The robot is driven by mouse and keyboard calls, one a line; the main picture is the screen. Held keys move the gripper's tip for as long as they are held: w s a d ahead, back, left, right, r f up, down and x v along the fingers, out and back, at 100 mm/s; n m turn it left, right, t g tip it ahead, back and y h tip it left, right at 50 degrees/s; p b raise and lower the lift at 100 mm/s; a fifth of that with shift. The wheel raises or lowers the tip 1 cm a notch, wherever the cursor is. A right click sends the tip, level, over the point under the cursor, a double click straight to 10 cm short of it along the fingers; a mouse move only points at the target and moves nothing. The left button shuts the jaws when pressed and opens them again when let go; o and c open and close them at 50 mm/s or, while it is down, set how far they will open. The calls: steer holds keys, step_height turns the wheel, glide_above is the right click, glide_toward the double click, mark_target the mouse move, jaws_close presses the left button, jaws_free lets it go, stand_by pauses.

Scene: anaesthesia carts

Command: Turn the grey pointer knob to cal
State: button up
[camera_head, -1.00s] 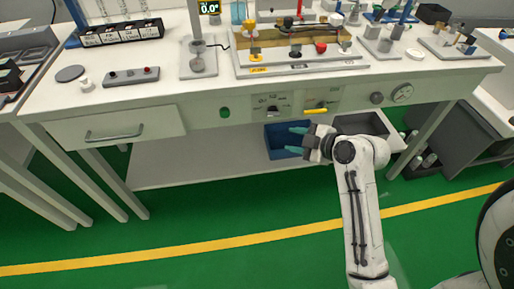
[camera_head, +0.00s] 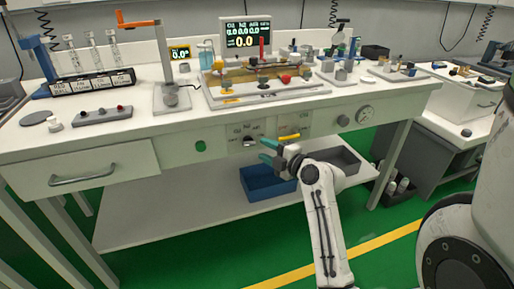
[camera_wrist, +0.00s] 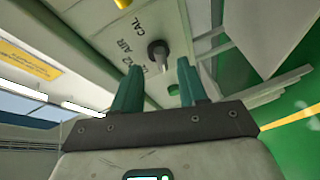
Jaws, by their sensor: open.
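The grey pointer knob (camera_head: 249,141) sits on the front panel of the bench, below a row of printed marks. In the wrist view the knob (camera_wrist: 158,50) shows beyond the fingers, beside the printed words CAL (camera_wrist: 138,27) and AIR (camera_wrist: 124,46) and a third mark partly covered by a finger. Which mark it points at I cannot tell for sure. My gripper (camera_head: 267,150) is open and empty, just right of and slightly below the knob in the head view. In the wrist view the teal fingertips of my gripper (camera_wrist: 158,66) flank the knob in line of sight, apart from it.
The bench top (camera_head: 150,122) overhangs the panel. A blue bin (camera_head: 262,190) stands on the shelf below.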

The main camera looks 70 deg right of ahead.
mark_target(255, 144)
steer(key=shift+x, duration=2.25)
steer(key=shift+s, duration=0.1)
jaws_close()
